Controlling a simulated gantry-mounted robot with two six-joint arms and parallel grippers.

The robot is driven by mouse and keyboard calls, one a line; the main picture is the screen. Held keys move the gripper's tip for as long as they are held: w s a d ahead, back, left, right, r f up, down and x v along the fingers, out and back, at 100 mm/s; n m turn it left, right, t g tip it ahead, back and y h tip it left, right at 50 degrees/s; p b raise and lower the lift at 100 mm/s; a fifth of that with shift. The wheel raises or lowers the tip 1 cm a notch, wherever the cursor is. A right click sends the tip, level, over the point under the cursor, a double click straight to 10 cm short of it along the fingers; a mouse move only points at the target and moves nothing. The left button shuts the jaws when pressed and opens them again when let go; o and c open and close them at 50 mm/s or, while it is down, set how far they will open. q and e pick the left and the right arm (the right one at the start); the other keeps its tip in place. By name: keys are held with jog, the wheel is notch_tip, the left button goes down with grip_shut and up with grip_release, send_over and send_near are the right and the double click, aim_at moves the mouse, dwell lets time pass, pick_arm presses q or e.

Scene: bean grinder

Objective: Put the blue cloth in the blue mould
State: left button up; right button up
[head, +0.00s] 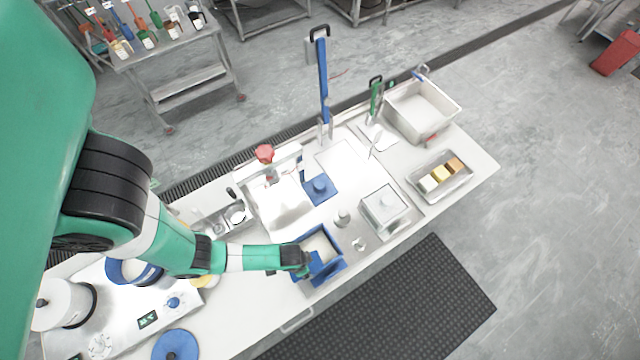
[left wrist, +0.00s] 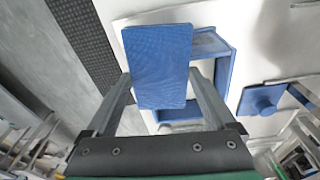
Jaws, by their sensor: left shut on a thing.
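My left gripper (head: 302,264) is shut on the blue cloth (left wrist: 158,62), a flat, textured blue rectangle between its two fingers in the left wrist view. In the head view a small part of the cloth (head: 315,263) shows beside the fingertips. The blue mould (head: 331,274) is an open blue box on the white table, with a pale inside. The gripper is at the mould's left side. In the left wrist view the cloth covers part of the mould (left wrist: 228,70); the gap between them is hard to judge. My right gripper is in neither view.
A blue lid-like plate with a knob (head: 320,187) lies behind the mould. A lidded metal box (head: 384,208) stands to its right, with small metal pieces between. A tray of coloured blocks (head: 440,176) and a white tub (head: 421,108) are farther right. A press (head: 279,200) stands behind-left.

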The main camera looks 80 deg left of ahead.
pick_arm(q)
jog(key=shift+n, duration=0.8)
jog(key=w+a, duration=0.1)
jog(key=a, duration=0.1)
jog(key=w+a+f, duration=0.1)
jog(key=w+a, duration=0.1)
jog(key=w+a+b, duration=0.1)
jog(key=w+a, duration=0.1)
jog(key=shift+f, duration=0.25)
notch_tip(320, 180, down, 5)
jog(key=b, duration=0.4)
jog(key=shift+s, duration=0.1)
jog(key=shift+f+b, duration=0.15)
jog(key=shift+b, duration=0.15)
jog(key=o, duration=1)
